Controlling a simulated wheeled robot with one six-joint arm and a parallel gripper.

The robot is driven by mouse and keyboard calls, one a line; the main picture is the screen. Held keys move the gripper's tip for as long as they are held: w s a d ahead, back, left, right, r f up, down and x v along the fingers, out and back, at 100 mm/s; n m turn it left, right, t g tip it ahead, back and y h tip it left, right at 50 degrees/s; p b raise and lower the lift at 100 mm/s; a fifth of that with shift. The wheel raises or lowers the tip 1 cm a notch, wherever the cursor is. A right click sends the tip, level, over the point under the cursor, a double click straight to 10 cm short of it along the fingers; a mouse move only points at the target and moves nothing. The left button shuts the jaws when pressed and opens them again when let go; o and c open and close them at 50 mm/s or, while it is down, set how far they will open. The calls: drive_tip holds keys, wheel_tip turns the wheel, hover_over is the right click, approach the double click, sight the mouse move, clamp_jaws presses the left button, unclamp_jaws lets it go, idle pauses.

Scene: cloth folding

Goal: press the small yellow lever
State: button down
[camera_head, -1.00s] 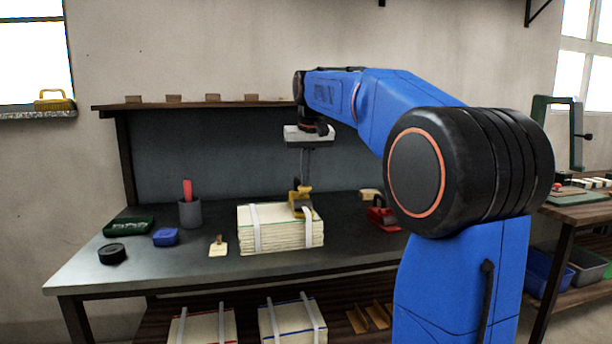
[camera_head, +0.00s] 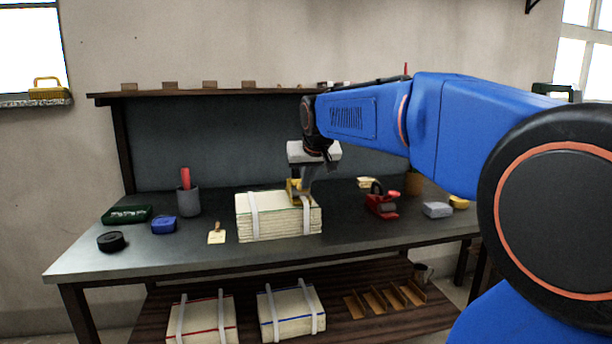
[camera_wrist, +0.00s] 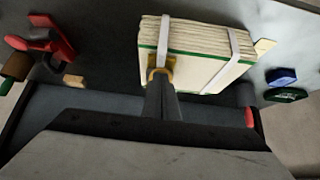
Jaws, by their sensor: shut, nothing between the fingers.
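A bound stack of paper (camera_head: 275,222) with a green edge and two white straps stands on the bench. The small yellow lever (camera_head: 294,187) is at the right strap, on top of the stack near its back edge. It also shows in the wrist view (camera_wrist: 153,72), at the strap beside the green edge. My gripper (camera_head: 305,192) is shut and empty, tilted, with its tip down at the yellow part. In the wrist view my gripper (camera_wrist: 162,85) covers part of the lever. I cannot tell whether they touch or whether the lever is down.
A red tool (camera_head: 382,204) and a grey block (camera_head: 437,210) stand right of the stack. A tagged card (camera_head: 217,236), blue box (camera_head: 164,225), black roll (camera_head: 111,242) and grey cup (camera_head: 188,201) stand left. The bench front (camera_head: 170,262) is clear.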

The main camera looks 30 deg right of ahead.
idle(0.4)
drive_tip(key=shift+r, duration=0.7)
drive_tip(key=w+r+v, duration=0.1)
drive_tip(key=w+v, duration=0.1)
drive_tip(key=v, duration=1.1)
drive_tip(key=shift+s+d+r, duration=0.2)
drive_tip(key=shift+d+r, duration=0.05)
drive_tip(key=shift+r, duration=0.35)
idle(0.5)
drive_tip(key=w+d+r+g+y, duration=0.1)
drive_tip(key=w+d+r+g, duration=0.1)
drive_tip(key=w+r+g, duration=0.2)
drive_tip(key=shift+w+r, duration=0.2)
drive_tip(key=shift+w, duration=1.3)
